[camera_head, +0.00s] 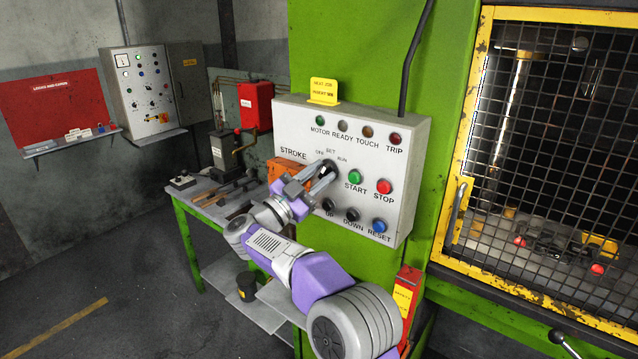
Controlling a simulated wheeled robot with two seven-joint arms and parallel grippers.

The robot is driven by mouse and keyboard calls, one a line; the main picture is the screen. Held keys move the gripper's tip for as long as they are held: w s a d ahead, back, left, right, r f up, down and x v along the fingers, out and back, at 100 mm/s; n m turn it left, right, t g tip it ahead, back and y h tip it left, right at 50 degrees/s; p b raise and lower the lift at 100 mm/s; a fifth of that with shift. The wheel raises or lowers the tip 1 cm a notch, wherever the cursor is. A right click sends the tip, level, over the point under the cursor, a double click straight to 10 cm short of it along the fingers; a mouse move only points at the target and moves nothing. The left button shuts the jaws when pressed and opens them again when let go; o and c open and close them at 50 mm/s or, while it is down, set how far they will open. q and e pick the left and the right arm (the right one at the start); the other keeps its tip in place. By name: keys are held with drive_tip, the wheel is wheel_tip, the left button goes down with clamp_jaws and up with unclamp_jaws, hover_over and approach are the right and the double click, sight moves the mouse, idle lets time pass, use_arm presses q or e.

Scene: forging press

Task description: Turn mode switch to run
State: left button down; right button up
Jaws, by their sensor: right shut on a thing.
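The grey control box (405,205) is fixed to the green press column. Its mode switch (329,166) is a dark knob under the marks OFF, SET and RUN. My right gripper (325,172) is at the box face, shut on the mode switch. The fingers cover part of the knob, so I cannot tell which mark it points to. My left gripper is not in view.
The green START button (354,177) and red STOP button (384,187) are just right of the knob. Black UP and DOWN buttons and a blue RESET button (379,226) sit below. A yellow-framed mesh guard (560,130) stands to the right. A workbench (195,205) with tools is behind my arm.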

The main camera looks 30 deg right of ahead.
drive_tip(key=shift+m+g+y, duration=0.3)
drive_tip(key=shift+m+g, duration=0.7)
drive_tip(key=shift+m, duration=1.2)
drive_tip(key=o, duration=0.7)
drive_tip(key=shift+c, duration=0.2)
drive_tip(key=v, duration=0.7)
drive_tip(key=shift+a+b, duration=0.3)
drive_tip(key=shift+b, duration=0.15)
